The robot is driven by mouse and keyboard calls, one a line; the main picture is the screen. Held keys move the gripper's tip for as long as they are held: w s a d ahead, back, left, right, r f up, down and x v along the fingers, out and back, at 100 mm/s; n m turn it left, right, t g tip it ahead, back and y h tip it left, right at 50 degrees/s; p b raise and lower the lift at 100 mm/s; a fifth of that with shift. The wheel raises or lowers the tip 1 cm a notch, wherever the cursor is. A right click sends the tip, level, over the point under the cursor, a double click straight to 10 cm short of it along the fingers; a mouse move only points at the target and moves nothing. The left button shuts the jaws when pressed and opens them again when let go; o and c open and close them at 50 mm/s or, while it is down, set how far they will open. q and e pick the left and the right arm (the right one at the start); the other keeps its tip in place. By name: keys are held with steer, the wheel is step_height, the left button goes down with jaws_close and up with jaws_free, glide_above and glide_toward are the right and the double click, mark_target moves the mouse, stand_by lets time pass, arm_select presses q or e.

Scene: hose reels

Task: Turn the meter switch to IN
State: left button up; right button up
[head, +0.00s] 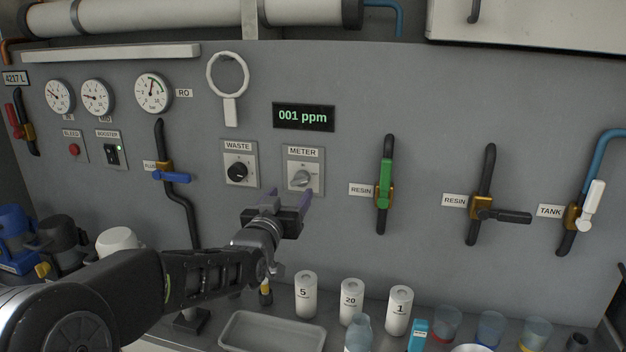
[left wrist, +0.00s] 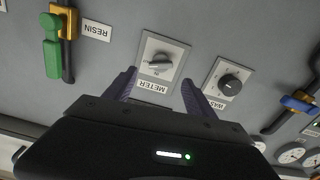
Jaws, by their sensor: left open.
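The meter switch (head: 301,178) is a grey knob on a square plate under the METER label on the grey panel. It also shows upside down in the left wrist view (left wrist: 160,62), where its light pointer lies roughly sideways; the plate's small markings are hard to read. My left gripper (head: 286,195) is open and empty, just below and in front of the knob. In the left wrist view its two purple fingers (left wrist: 157,86) stand on either side of the METER label, apart from the knob. My right gripper is not in view.
The black WASTE knob (head: 238,171) is close on the left. A green RESIN valve handle (head: 385,182) is on the right. The display (head: 303,116) reads 001 ppm.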

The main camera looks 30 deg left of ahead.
mark_target(299, 182)
arm_select(q)
steer(key=p+x, duration=0.2)
steer(key=x, duration=0.5)
steer(key=shift+w+a, duration=0.2)
steer(key=shift+w, duration=0.2)
